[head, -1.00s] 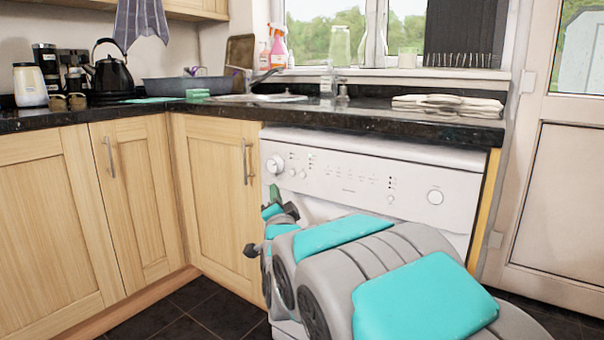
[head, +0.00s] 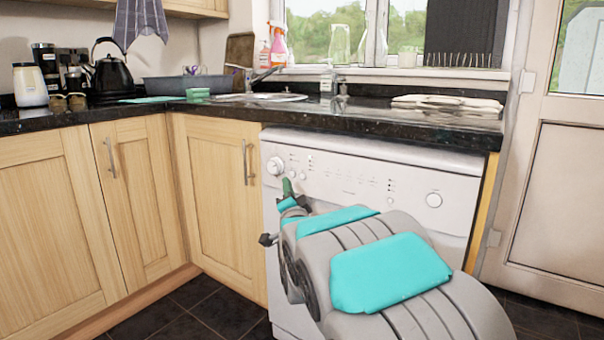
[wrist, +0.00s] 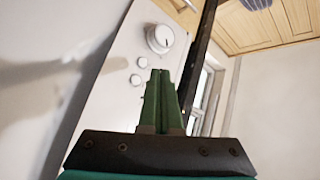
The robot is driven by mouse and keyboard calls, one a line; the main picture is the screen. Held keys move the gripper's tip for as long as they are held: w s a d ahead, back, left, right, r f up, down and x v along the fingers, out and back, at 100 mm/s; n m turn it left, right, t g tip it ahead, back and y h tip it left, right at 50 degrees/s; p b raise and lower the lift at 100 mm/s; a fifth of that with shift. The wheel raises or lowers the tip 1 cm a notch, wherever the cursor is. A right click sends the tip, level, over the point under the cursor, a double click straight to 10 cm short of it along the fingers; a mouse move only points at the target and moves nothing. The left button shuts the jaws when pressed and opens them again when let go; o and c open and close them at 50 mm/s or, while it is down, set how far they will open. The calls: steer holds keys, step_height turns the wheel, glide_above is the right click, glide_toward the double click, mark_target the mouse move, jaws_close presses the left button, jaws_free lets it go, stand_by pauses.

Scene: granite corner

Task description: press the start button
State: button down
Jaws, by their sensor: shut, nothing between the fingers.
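The white appliance (head: 330,182) stands under the worktop with its control panel facing me. A large round knob (head: 275,166) is at the panel's left end, with small round buttons (head: 296,175) beside it. A larger round button (head: 433,200) is at the right end. I cannot read which one is the start button. My gripper (head: 287,186) is shut and empty, just below the small buttons in the head view. In the wrist view its green fingers (wrist: 160,78) point towards the panel, near the small buttons (wrist: 139,71) and below the large knob (wrist: 160,38). Contact cannot be told.
The black worktop (head: 380,120) overhangs the panel just above. Folded towels (head: 445,104) lie on it. Wooden cupboards (head: 215,195) with handles stand left of the appliance. A white door (head: 560,190) is on the right. Dark tiled floor (head: 215,310) is free at front left.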

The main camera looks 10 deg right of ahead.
mark_target(296, 170)
steer(key=shift+w+d, duration=1.35)
steer(key=shift+w+d, duration=0.1)
steer(key=shift+w, duration=0.05)
stand_by(1.1)
steer(key=shift+w+d, duration=0.15)
steer(key=shift+d, duration=0.05)
